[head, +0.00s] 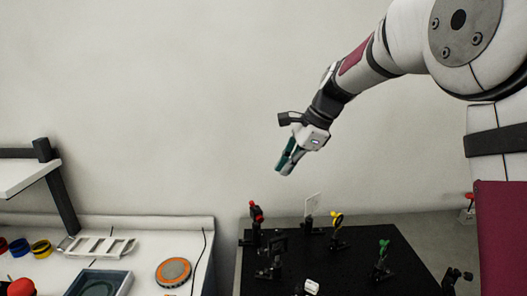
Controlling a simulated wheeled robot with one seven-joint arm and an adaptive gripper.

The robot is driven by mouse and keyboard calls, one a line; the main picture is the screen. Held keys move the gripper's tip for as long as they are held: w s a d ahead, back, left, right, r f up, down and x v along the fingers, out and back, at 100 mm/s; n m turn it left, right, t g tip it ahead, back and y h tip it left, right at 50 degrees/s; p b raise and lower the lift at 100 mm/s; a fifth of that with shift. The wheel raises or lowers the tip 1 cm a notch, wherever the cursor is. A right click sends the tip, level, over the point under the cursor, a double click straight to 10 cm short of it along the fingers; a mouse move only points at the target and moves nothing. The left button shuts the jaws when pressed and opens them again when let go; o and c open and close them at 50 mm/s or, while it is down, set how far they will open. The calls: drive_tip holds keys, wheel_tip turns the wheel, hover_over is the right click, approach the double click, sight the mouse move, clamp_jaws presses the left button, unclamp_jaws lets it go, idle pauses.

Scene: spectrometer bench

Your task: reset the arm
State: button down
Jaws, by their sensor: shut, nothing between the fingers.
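My arm reaches in from the upper right of the head view. My gripper (287,164) hangs in the air, pointing down and to the left, in front of the bare wall. Its fingers are shut with nothing between them. It is above the black optical board (345,282) and apart from everything on it.
The board carries a red-topped post (257,213), a clear plate (312,206), a yellow mount (337,218), a green mount (383,246) and dark holders. On the left bench are an orange disc (173,272), a white rack (98,246), a grey tray (122,283) and coloured rings (40,248).

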drive_tip(key=s+d+r+n+t+h, duration=0.1)
drive_tip(key=s+d+r+n, duration=0.15)
drive_tip(key=s, duration=0.35)
drive_tip(key=s+d+r+n+h, duration=0.1)
drive_tip(key=s+d+r+n, duration=0.15)
drive_tip(key=s, duration=0.35)
drive_tip(key=s+d+r+n+t, duration=0.1)
drive_tip(key=s+d+n, duration=0.1)
drive_tip(key=s+n, duration=0.3)
drive_tip(key=s+d+f+n+h, duration=0.1)
drive_tip(key=s+d+f+n, duration=0.1)
drive_tip(key=s, duration=0.6)
drive_tip(key=s+d+f+n+t+h+b, duration=0.1)
drive_tip(key=s+d+f+n+h, duration=0.1)
drive_tip(key=s, duration=0.5)
drive_tip(key=shift+s+d+f+n, duration=0.35)
drive_tip(key=shift+d+n, duration=0.2)
drive_tip(key=shift+n, duration=0.65)
